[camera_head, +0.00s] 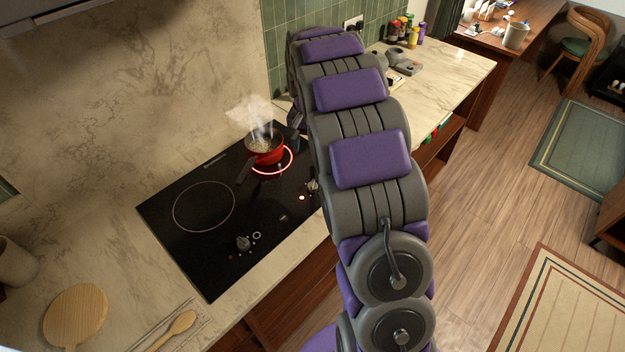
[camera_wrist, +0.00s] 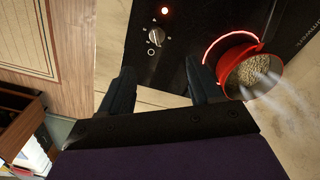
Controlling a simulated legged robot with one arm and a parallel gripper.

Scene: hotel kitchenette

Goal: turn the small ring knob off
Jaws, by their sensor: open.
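The black cooktop (camera_head: 205,262) has two ring zones. The ring under the red pot (camera_head: 266,155) glows red and looks the smaller; it also shows in the wrist view (camera_wrist: 211,46). A knob (camera_head: 313,186) sits beside a lit red light (camera_head: 302,197), partly close to my arm's outline. The wrist view shows this knob (camera_wrist: 155,36) with markings around it and the red light (camera_wrist: 165,10) nearby. My gripper (camera_wrist: 163,88) is open and empty, its dark fingers apart, with the knob beyond the gap between them. In the head view my arm mostly hides the gripper.
A second knob (camera_head: 243,243) serves the cooktop's front left area. A round wooden board (camera_head: 76,315) and wooden spoon (camera_head: 173,329) lie on the left counter.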

